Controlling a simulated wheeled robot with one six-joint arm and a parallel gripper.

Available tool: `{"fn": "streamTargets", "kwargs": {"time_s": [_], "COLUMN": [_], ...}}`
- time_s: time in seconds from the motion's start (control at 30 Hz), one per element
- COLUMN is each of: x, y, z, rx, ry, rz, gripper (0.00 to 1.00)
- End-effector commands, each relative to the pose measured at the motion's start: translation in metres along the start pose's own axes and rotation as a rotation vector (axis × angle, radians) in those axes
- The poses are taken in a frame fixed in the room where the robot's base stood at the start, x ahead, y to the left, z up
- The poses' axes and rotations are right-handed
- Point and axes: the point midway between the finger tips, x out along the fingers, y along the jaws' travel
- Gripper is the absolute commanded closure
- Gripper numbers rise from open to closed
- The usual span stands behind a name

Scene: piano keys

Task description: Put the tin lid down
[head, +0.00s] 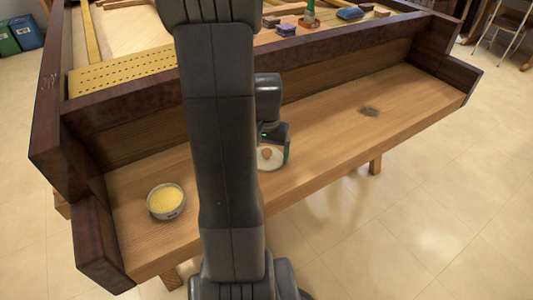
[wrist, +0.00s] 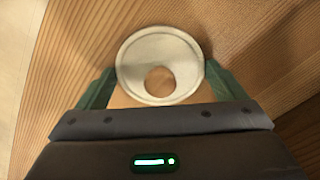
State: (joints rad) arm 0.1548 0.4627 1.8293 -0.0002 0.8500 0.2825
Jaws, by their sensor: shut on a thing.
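The tin lid (wrist: 133,72) is a round, pale disc with a raised rim and a brown round spot or knob off its middle. It lies between the two green fingers of my gripper (wrist: 156,84), which are shut on its sides. In the head view the lid (head: 275,161) is low over the front part of the wooden key bed, just right of my arm. I cannot tell whether it touches the wood. An open round tin (head: 166,215) with yellow contents stands on the key bed to the left, apart from the lid.
The wooden key bed (head: 330,132) is bare to the right except for a dark patch (head: 369,111). Dark wooden end blocks and a back rail (head: 340,42) bound it. Small items, including a blue one (head: 349,14), lie behind the rail. My arm hides part of the bed.

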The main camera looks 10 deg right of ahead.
Motion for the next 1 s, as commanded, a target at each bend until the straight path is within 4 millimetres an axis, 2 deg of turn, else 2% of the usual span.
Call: {"fn": "streamTargets", "kwargs": {"time_s": [0.3,0.33,0.37,0.67,0.77,1.0], "x": [0.003,0.003,0.002,-0.001,-0.012,-0.063], "y": [0.0,0.0,0.0,0.0,0.0,0.0], "z": [0.0,0.0,0.0,0.0,-0.001,-0.001], "rx": [0.0,0.0,0.0,0.0,0.0,0.0], "ry": [0.001,0.001,0.001,0.001,0.004,0.006], "rz": [0.0,0.0,0.0,0.0,-0.001,-0.002], "gripper": [0.31,0.08,0.02,0.0,0.0,0.0]}}
